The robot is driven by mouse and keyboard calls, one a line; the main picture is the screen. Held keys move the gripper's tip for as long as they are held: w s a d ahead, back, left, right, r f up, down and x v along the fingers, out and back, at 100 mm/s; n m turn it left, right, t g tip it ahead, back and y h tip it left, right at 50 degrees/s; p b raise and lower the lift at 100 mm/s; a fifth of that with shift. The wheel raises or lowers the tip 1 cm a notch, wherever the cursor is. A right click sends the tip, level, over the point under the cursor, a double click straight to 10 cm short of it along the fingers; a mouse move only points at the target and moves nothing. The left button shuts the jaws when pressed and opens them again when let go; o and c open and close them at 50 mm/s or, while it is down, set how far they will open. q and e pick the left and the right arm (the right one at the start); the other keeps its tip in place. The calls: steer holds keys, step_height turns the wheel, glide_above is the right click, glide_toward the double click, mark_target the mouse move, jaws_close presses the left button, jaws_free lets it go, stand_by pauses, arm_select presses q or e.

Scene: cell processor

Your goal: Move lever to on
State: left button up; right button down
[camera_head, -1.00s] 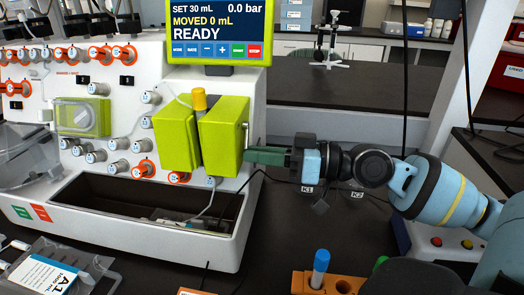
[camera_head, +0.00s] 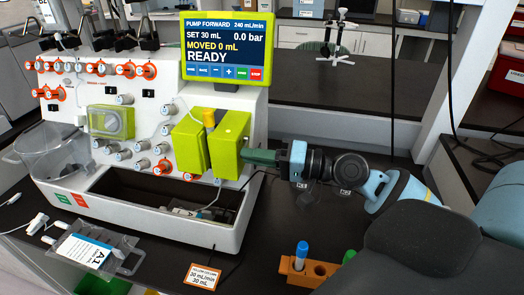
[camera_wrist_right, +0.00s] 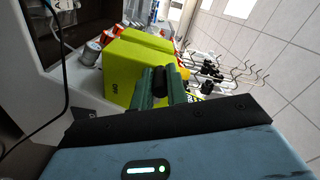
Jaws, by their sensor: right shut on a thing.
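The white cell processor (camera_head: 215,235) carries a yellow-green two-part block (camera_head: 230,145) on its right front. My right gripper (camera_head: 250,157) reaches in from the right, its green fingers against the block's right side. In the right wrist view the fingers (camera_wrist_right: 161,84) are shut on a dark, rounded piece, which seems to be the lever (camera_wrist_right: 160,82), beside the yellow-green block (camera_wrist_right: 135,68). Small dark lettering shows on the block's face. The fingers hide most of the lever, and its exact angle cannot be told. My left gripper is out of view.
The screen (camera_head: 226,48) reads READY, MOVED 0 mL. An orange rack (camera_head: 303,272) with a blue-capped tube stands in front. A labelled bag (camera_head: 88,250) and a card (camera_head: 202,276) lie on the dark bench. A black cable hangs near my right gripper.

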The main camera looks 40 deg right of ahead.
step_height(320, 180, up, 2)
steer(key=m+p, duration=0.2)
steer(key=m, duration=0.1)
steer(key=shift+w+d+r, duration=0.1)
steer(key=shift+r, duration=0.05)
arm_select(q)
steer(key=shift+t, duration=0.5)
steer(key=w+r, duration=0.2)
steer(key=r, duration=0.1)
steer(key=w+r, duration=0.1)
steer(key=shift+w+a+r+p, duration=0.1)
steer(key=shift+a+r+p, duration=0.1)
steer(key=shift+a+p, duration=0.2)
arm_select(e)
steer(key=shift+m, duration=0.3)
steer(key=c, duration=1.5)
jaws_free()
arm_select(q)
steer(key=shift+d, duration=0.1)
arm_select(e)
steer(key=shift+o, duration=0.5)
steer(key=shift+f, duration=0.2)
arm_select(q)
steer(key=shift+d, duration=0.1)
